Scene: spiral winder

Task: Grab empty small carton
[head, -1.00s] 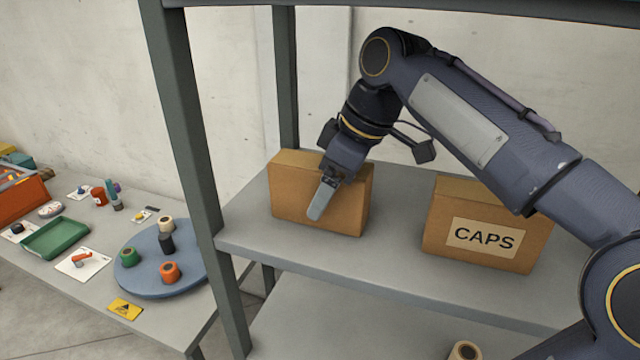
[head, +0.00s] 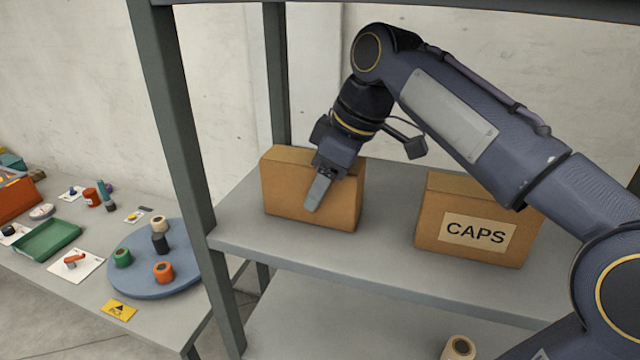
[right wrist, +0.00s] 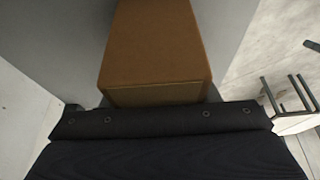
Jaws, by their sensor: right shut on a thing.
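A plain brown carton (head: 284,196) stands upright on the left part of the grey shelf in the head view. It also shows in the right wrist view (right wrist: 158,45), right beyond the gripper body. My right gripper (head: 322,190) comes down over the carton from above and is shut on it. One finger lies flat against the carton's front face; the other finger is hidden behind it. I cannot see into the carton. My left gripper is not in view.
A second carton labelled CAPS (head: 474,229) stands to the right on the same shelf (head: 380,252). A grey shelf post (head: 185,150) rises left of the plain carton. A table at left holds a blue turntable (head: 140,262) with several spools and a green tray (head: 47,238).

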